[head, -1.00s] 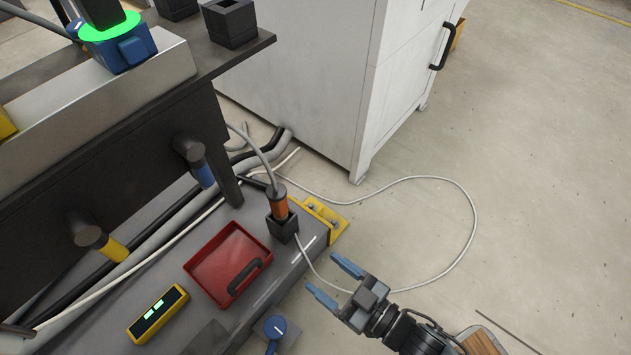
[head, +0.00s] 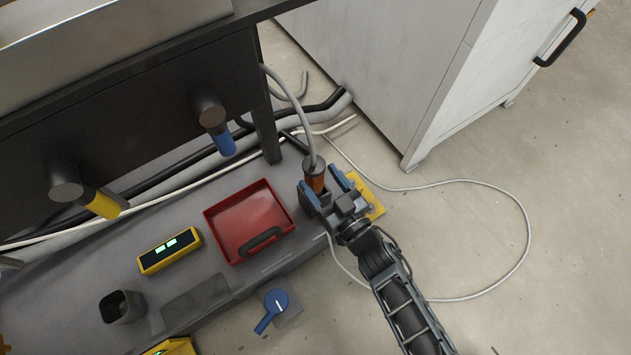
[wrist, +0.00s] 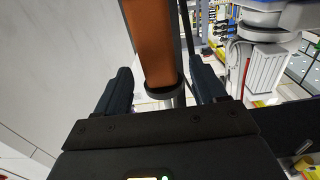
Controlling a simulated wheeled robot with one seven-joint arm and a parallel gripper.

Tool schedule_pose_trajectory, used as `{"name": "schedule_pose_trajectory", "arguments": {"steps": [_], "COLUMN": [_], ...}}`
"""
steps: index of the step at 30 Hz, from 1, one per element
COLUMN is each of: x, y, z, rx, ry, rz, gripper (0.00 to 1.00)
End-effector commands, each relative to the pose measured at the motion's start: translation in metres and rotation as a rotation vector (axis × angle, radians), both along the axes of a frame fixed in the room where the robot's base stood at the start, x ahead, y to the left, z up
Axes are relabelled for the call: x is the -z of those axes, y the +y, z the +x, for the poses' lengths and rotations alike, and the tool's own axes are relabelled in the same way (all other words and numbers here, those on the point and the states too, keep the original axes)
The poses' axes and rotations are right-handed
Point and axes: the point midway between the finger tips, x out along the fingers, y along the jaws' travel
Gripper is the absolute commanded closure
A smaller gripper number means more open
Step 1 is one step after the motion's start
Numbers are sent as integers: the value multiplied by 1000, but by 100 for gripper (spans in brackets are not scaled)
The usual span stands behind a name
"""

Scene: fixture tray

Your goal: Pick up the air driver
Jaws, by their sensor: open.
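The air driver (head: 314,183), with an orange body, a dark collar and a grey hose rising from its top, stands at the front right of the grey shelf. My gripper (head: 321,180) is at it, with one blue-grey finger on each side. In the wrist view the orange body of the air driver (wrist: 152,42) is between the two dark fingers (wrist: 162,88). Gaps show on both sides, so my gripper is open. The black holder under the driver is mostly hidden behind my gripper.
A red tray (head: 248,222) with a black handle lies left of the driver. A yellow device (head: 169,251) and a dark cup (head: 122,307) are further left. A yellow bracket (head: 366,196) is just right. A white cabinet (head: 400,70) stands behind; a loose cable crosses the floor.

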Motion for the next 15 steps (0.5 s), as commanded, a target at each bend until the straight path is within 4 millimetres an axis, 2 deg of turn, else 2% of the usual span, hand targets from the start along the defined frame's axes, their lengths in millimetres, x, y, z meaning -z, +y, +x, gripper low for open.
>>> {"name": "schedule_pose_trajectory", "arguments": {"steps": [6,14,15], "x": [0,-1,-1], "y": [17,18,18], "z": [27,29,29], "rx": [-1,0,0], "ry": [-1,0,0], "rz": [0,-1,-1], "gripper": [30,30,34]}}
